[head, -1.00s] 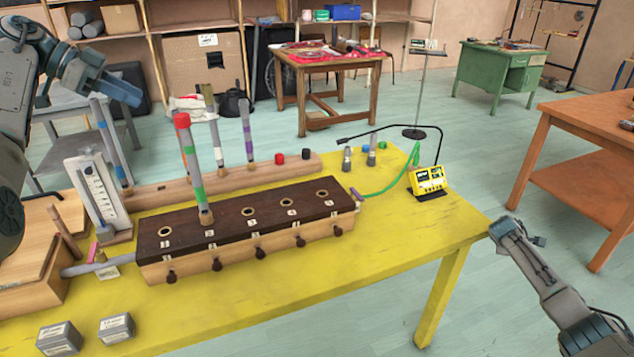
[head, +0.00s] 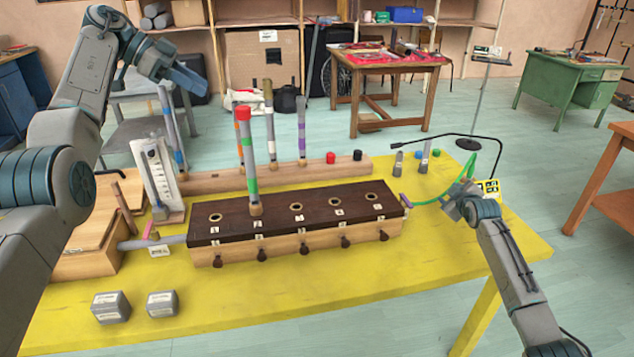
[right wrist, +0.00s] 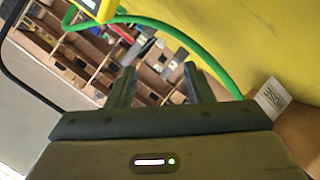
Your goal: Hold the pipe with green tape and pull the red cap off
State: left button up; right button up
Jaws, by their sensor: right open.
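The grey pipe with green tape (head: 249,160) stands upright in a hole of the dark-topped wooden chest (head: 273,208). My right gripper (head: 458,200) is over the table's right part, right of the chest and near the green hose. In the right wrist view its fingers (right wrist: 157,88) are apart with nothing held between them.
Other taped pipes (head: 302,130) stand in a wooden rail (head: 290,174) behind, with a loose red cap (head: 331,157) on it. A green hose (head: 430,201) curves beside a yellow device (head: 491,187). Two grey blocks (head: 111,307) lie at the front left. The yellow table's front (head: 330,290) is clear.

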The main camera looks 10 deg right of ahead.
jog(key=w+a+r+t+y, duration=0.1)
jog(key=a+r, duration=0.1)
jog(key=a, duration=0.3)
jog(key=w+a+r+m+t+y, duration=0.1)
jog(key=w+a+r, duration=0.1)
jog(key=a, duration=0.2)
jog(key=w+a+r+t+y, duration=0.1)
jog(key=a+r, duration=0.1)
jog(key=a, duration=0.3)
jog(key=shift+w+a+m, duration=0.15)
jog(key=shift+a+m, duration=0.2)
jog(key=shift+m, duration=0.05)
jog(key=a+r+t+y, duration=0.1)
jog(key=a+r+y, duration=0.15)
jog(key=a, duration=0.65)
jog(key=n+g+y, duration=0.2)
jog(key=g+y, duration=0.1)
jog(key=y, duration=0.5)
send_near(253, 169)
jog(key=x, duration=1.1)
jog(key=shift+w, duration=0.2)
jog(key=shift+c, duration=0.2)
grip_shut()
